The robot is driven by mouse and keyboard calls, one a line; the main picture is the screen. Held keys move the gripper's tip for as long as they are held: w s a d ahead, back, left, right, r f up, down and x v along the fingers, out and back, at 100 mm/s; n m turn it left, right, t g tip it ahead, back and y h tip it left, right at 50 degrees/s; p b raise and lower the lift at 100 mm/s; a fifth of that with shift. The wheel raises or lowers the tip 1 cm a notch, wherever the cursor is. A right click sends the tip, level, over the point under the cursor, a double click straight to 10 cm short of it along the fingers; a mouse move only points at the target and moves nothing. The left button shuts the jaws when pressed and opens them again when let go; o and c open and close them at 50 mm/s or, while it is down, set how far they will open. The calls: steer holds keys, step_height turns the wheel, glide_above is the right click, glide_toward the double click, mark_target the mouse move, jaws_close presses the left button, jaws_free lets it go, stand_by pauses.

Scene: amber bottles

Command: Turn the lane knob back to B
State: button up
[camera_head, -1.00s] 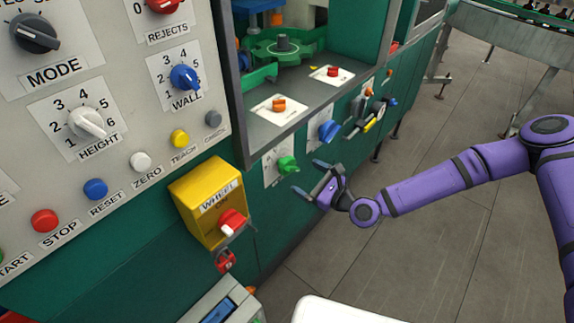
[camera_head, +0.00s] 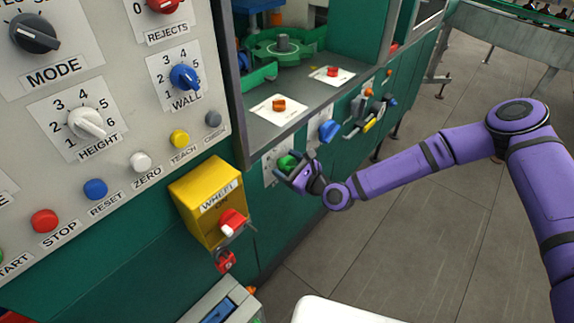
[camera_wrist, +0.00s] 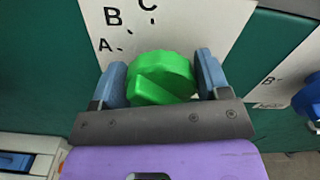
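The green lane knob (camera_wrist: 160,78) sits on a white plate (camera_wrist: 185,25) with the letters A, B and C in the wrist view. A raised bar crosses its face at a slant; I cannot tell which letter it points to. The knob also shows in the head view (camera_head: 287,162), partly covered by my gripper (camera_head: 293,172). In the wrist view my gripper (camera_wrist: 162,80) has its blue fingers spread, one on each side of the knob. They are very close to its sides; a firm grip is not visible.
A blue knob (camera_head: 328,131) on its own plate is to the right of the green one. A yellow WHEEL box (camera_head: 192,205) with a red switch stands out from the panel at the left. The floor in front is clear.

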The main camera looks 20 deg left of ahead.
steer(key=c, duration=0.4)
